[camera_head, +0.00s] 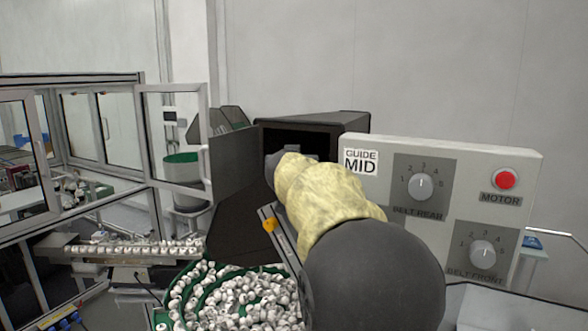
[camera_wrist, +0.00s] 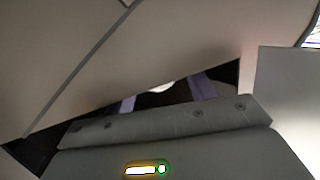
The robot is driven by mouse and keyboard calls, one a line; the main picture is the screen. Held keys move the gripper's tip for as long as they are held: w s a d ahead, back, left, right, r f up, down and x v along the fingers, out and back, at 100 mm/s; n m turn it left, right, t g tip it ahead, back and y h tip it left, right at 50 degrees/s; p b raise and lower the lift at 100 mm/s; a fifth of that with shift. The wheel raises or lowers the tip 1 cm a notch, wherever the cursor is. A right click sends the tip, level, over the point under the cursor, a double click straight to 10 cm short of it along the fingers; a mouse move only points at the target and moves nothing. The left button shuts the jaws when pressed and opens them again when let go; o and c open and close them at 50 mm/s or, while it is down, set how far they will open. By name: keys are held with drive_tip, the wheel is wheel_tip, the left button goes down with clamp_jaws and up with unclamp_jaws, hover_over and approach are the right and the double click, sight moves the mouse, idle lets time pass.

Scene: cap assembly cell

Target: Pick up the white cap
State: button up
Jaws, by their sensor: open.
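My gripper (camera_wrist: 164,92) shows in the wrist view as two pale purple fingers set apart, so it is open. A small white shape (camera_wrist: 161,88) shows between the fingers, mostly hidden behind the gripper body; it could be a white cap, but I cannot tell. In the head view my arm, in a yellow cover, reaches into the dark opening of a black box (camera_head: 345,121), and the fingers are hidden there. Many white caps (camera_head: 238,297) lie in a green-lined bowl at the bottom, left of my arm.
A control panel (camera_head: 450,160) with two dials and a red button stands close to the right of my arm. A row of white caps sits on a rail (camera_head: 100,258) at left. An open framed door (camera_head: 175,150) stands beyond it. Box walls surround the gripper closely.

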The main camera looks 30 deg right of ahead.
drive_tip(key=shift+s, duration=0.15)
drive_tip(key=c, duration=0.8)
drive_tip(key=shift+r, duration=0.2)
drive_tip(key=shift+r+p, duration=0.65)
drive_tip(key=shift+p, duration=0.1)
drive_tip(key=f+v, duration=0.1)
drive_tip(key=v, duration=0.5)
drive_tip(key=f+b+v, duration=0.1)
drive_tip(key=v, duration=0.4)
drive_tip(key=f+b+v, duration=0.1)
drive_tip(key=v, duration=0.5)
drive_tip(key=shift+s+a+f, duration=0.25)
drive_tip(key=shift+s+a, duration=0.05)
drive_tip(key=shift+s, duration=0.3)
